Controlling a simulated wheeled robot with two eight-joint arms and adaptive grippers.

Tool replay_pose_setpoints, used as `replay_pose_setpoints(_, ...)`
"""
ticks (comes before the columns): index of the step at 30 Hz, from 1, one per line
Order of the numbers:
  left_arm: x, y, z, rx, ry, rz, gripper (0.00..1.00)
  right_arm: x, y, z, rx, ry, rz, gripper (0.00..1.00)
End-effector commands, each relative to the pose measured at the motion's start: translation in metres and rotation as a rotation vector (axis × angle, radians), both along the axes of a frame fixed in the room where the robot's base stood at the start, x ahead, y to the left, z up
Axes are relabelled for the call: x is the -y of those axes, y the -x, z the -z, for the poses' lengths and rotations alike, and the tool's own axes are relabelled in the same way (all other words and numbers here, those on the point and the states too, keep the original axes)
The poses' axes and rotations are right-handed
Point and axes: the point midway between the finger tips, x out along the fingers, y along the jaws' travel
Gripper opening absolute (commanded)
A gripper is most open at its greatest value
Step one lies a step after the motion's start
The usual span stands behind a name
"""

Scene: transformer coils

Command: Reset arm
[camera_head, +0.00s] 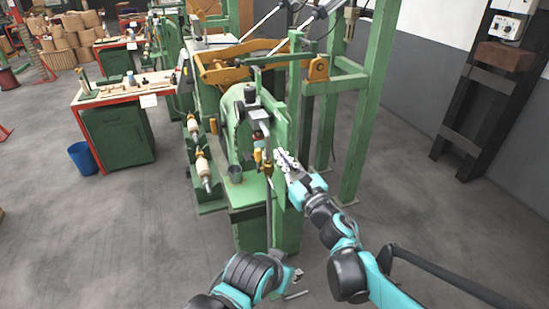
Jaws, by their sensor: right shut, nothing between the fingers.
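My right arm, teal and black, reaches up from the lower right. Its right gripper (281,155) is shut and empty, close in front of the green machine (240,108), near the upright green plate on its near side. I cannot tell whether it touches the plate. My left arm is low at the bottom centre. Its left gripper (297,284) shows only as small grey parts over the floor, and its finger opening is unclear.
Wooden coil bobbins (203,167) sit on the machine's left side. A green-and-red workbench (118,140) and a blue bin (83,158) stand at left. A dark rack (482,105) stands at the right wall. Grey floor (120,250) is clear at lower left.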

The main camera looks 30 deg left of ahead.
Motion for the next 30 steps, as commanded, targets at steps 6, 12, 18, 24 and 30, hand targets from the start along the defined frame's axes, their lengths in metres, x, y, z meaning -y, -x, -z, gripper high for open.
replay_pose_setpoints(6, 0.0, 0.0, -0.005, 0.0, 0.0, 0.0, 0.4, 0.011, 0.006, -0.013, 0.0, 0.0, 0.0, 0.0)
replay_pose_setpoints(12, 0.0, 0.0, -0.004, 0.0, 0.0, 0.0, 0.4, 0.021, 0.002, -0.015, -0.035, -0.023, 0.022, 0.0)
replay_pose_setpoints(18, 0.0, 0.0, 0.001, 0.0, 0.0, 0.0, 0.4, 0.116, -0.035, -0.029, -0.397, -0.304, 0.232, 0.0)
replay_pose_setpoints(24, 0.0, 0.0, 0.007, 0.0, 0.0, 0.0, 0.4, 0.275, -0.044, -0.005, -0.934, -0.908, 0.55, 0.0)
replay_pose_setpoints(30, 0.0, 0.0, 0.014, 0.0, 0.0, 0.0, 0.4, 0.405, 0.016, 0.066, -1.351, -1.687, 0.826, 0.0)
